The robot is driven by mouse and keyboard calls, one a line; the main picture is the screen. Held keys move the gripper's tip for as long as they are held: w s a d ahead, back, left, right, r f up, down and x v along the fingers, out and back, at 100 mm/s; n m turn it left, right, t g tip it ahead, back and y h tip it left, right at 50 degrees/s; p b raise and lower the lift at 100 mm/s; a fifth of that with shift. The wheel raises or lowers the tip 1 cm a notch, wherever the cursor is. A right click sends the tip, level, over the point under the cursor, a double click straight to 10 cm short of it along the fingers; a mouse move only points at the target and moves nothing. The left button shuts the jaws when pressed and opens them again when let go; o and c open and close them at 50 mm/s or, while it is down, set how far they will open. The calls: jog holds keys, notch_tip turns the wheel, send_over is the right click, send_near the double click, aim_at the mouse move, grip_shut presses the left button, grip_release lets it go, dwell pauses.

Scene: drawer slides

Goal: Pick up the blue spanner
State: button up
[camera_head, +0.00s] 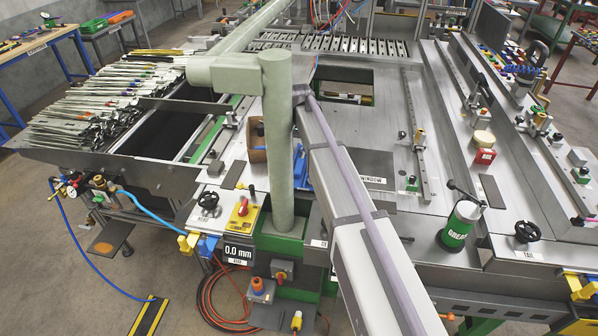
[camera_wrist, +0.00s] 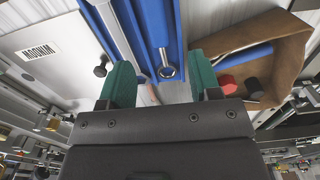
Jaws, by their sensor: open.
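In the wrist view my gripper (camera_wrist: 161,82) is open, with one green fingertip on each side and nothing held between them. I cannot tell whether the blue piece is a tray or part of the spanner. A blue piece also shows in the head view (camera_head: 305,184), partly covered by the pale arm links. My gripper cannot be made out in the head view.
A brown open box (camera_wrist: 282,40) with blue, red and black parts lies to the right in the wrist view; it also shows in the head view (camera_head: 257,154). A WINDOW plate (camera_head: 376,182) and a green grease can (camera_head: 461,224) stand further right. Many rods (camera_head: 85,112) fill the left rack.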

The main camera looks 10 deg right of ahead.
aim_at(300, 162)
jog(key=f+b, duration=0.3)
jog(key=f, duration=0.1)
jog(key=f+b, duration=0.3)
jog(key=f, duration=0.1)
jog(key=shift+w+d, duration=0.1)
jog(key=shift+d, duration=0.1)
jog(key=shift+r, duration=0.25)
grip_shut()
